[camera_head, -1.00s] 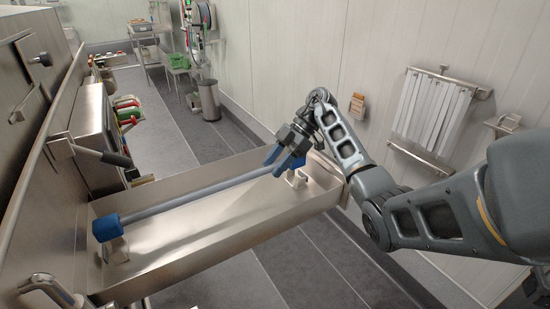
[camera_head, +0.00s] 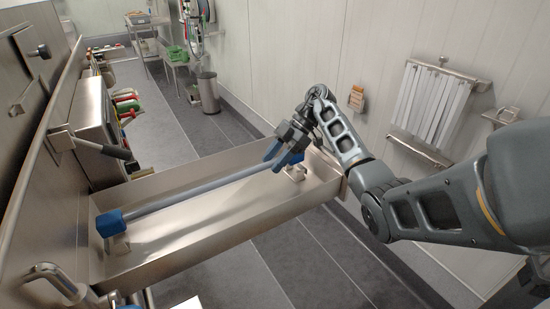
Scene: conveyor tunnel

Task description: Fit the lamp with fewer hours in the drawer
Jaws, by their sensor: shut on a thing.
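The open metal drawer (camera_head: 215,243) extends across the middle of the view. A long grey-blue tube lamp (camera_head: 195,190) with a blue end cap (camera_head: 110,223) lies lengthwise in it. The left cap is at a small metal holder (camera_head: 118,245); I cannot tell if it is fully seated. My gripper (camera_head: 279,157), with blue fingers, is shut on the lamp near its right end. A blue part shows at the right holder (camera_head: 294,174), just beyond the fingers, partly hidden by them. No hour reading is legible.
A wall rack (camera_head: 433,100) holds several white tubes on the right. A bin (camera_head: 208,93) and cart (camera_head: 148,35) stand at the back. The grey floor aisle is clear.

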